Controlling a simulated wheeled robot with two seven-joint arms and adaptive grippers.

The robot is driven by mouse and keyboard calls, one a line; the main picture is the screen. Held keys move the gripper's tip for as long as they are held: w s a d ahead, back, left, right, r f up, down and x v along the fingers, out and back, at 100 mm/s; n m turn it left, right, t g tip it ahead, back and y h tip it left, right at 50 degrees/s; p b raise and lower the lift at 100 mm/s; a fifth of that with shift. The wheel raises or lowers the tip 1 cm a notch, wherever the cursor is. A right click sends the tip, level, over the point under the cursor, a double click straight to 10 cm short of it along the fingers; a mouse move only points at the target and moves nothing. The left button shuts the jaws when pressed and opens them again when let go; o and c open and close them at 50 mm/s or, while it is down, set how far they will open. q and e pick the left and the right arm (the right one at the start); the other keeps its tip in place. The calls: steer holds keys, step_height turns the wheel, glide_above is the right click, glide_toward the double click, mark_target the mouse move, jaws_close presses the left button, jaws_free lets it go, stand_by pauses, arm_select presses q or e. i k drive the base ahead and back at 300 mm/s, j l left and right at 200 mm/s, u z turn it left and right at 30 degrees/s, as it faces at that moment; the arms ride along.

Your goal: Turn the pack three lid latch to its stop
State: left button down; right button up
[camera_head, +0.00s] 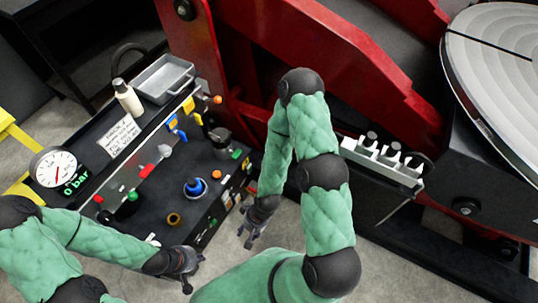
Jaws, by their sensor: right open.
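I cannot make out for sure which part is the pack three lid latch. A white row of blocks with grey round tops (383,161) stands at the right on a dark box, partly hidden by my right arm. The black control bench (160,205) at the left carries several coloured knobs and levers. My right gripper (250,236) hangs open and empty just right of the bench's side. My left gripper (187,275) is in front of the bench's near end, touching nothing that I can see; its jaw gap is too small to tell.
A round gauge (55,168) reading 0 bar, a white bottle (127,98) and a grey metal tray (164,79) are on the bench. Large red machine arms (345,55) and a big round plate (500,60) fill the back right. Grey floor shows between bench and machine.

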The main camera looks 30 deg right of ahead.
mark_target(236, 154)
steer(key=z, duration=0.65)
steer(key=k+l+z, duration=0.1)
steer(key=l, duration=0.75)
